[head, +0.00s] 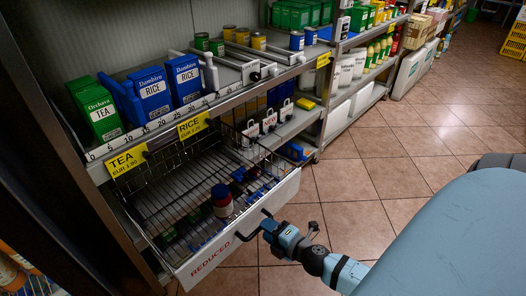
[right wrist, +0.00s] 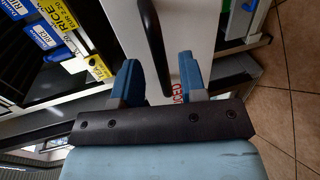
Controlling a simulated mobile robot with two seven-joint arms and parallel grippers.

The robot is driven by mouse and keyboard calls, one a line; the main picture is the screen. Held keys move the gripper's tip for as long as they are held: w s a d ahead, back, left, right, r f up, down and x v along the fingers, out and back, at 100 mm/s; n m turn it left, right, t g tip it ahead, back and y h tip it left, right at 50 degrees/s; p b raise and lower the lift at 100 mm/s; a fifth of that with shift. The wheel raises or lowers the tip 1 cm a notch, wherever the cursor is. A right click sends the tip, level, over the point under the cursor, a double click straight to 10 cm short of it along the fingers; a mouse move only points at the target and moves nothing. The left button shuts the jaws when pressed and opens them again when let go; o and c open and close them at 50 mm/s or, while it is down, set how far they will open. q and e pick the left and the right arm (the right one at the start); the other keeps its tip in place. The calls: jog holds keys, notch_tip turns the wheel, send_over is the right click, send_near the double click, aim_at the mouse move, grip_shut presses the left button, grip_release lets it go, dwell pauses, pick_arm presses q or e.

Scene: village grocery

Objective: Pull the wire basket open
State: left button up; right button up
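The wire basket (head: 180,190) is a low drawer under the shelf in the head view, standing out from the shelf over the floor. Its white front panel (head: 240,232) reads REDUCED and carries a dark bar handle (head: 250,229). A jar with a red lid and several small dark items lie inside. My right gripper (head: 268,228) is at the handle. In the right wrist view the handle (right wrist: 154,42) runs between the two blue fingers (right wrist: 159,78), which stand apart with gaps beside it. My left gripper is not in view.
The shelf (head: 130,138) above the basket holds tea and rice boxes, with yellow price tags on its edge. The tiled floor (head: 400,170) to the right is clear.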

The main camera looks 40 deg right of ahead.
jog(key=v, duration=1.1)
